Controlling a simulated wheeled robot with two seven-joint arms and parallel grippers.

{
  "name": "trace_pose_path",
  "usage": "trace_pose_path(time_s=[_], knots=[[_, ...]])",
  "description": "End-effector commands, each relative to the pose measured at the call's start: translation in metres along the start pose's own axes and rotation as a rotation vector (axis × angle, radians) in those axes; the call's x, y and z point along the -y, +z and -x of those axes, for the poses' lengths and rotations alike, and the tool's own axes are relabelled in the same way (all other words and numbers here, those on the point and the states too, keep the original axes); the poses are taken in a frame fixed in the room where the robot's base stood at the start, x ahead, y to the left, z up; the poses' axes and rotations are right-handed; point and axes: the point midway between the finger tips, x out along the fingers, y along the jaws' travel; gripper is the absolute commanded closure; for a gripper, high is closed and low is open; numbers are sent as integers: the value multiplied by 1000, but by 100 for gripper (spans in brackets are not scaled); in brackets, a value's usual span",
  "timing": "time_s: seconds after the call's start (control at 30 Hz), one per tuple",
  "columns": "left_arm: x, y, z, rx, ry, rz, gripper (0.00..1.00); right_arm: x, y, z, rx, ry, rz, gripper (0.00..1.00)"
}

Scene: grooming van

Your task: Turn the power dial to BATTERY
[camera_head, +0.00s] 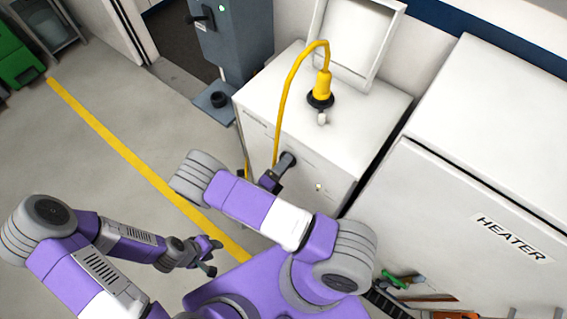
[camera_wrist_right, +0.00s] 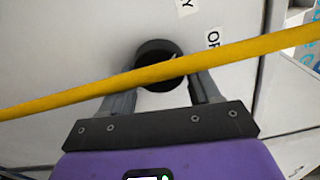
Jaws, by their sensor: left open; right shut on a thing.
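The power dial (camera_wrist_right: 155,50) is a round black knob on a white cabinet front, and it also shows in the head view (camera_head: 288,159). My right gripper (camera_wrist_right: 158,86) has its two fingers on either side of the dial, shut on it; it also shows in the head view (camera_head: 279,170). A label ending in "Y" (camera_wrist_right: 186,5) and a partly seen "OF" label (camera_wrist_right: 212,38) are up and right of the dial. My left gripper (camera_head: 211,258) is open and empty over the floor at lower left.
A yellow cable (camera_wrist_right: 90,88) crosses in front of the dial and fingers in the wrist view. It hangs from a yellow plug (camera_head: 322,85) on the white cabinet's top (camera_head: 365,110). A white HEATER box (camera_head: 470,190) stands right. Floor at left is clear.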

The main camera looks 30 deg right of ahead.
Motion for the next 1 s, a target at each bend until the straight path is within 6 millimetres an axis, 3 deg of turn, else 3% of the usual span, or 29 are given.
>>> trace_pose_path(time_s=[0.33,0.9,0.93,1.0], knots=[[-2,0,5,0,0,0,57,0,0,0,0,1,148,69],[-2,0,5,0,0,0,57,0,0,0,0,1,179,69],[-2,0,5,0,0,0,57,0,0,0,0,1,179,36],[-2,0,5,0,0,0,57,0,0,0,0,1,178,25]])
